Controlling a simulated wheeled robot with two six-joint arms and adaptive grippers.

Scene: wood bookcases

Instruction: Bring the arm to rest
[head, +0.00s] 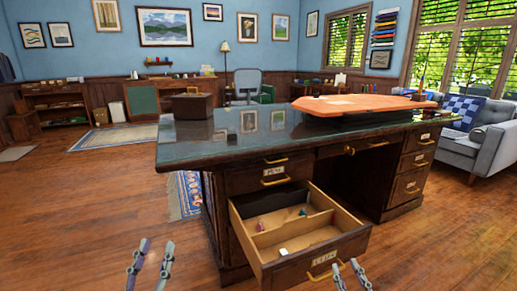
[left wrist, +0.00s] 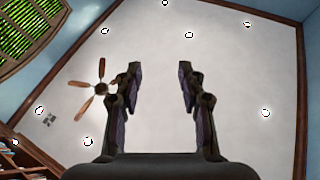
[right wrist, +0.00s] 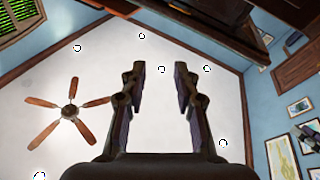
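My left gripper (head: 154,262) is at the bottom of the head view, left of the open drawer, with its fingers apart and nothing between them. In the left wrist view the left gripper (left wrist: 157,85) points up at the ceiling, open and empty. My right gripper (head: 352,275) is at the bottom of the head view, by the drawer's front right corner, and its fingers are apart. In the right wrist view the right gripper (right wrist: 161,85) is also open and empty, with the ceiling behind it.
A dark desk (head: 250,157) stands ahead with its lower drawer (head: 310,260) pulled out toward me; small items lie in its compartments. On the desktop are a brown box (head: 193,105) and an orange board (head: 345,105). Bare wood floor (head: 90,200) lies to the left. A grey sofa (head: 490,150) is at right.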

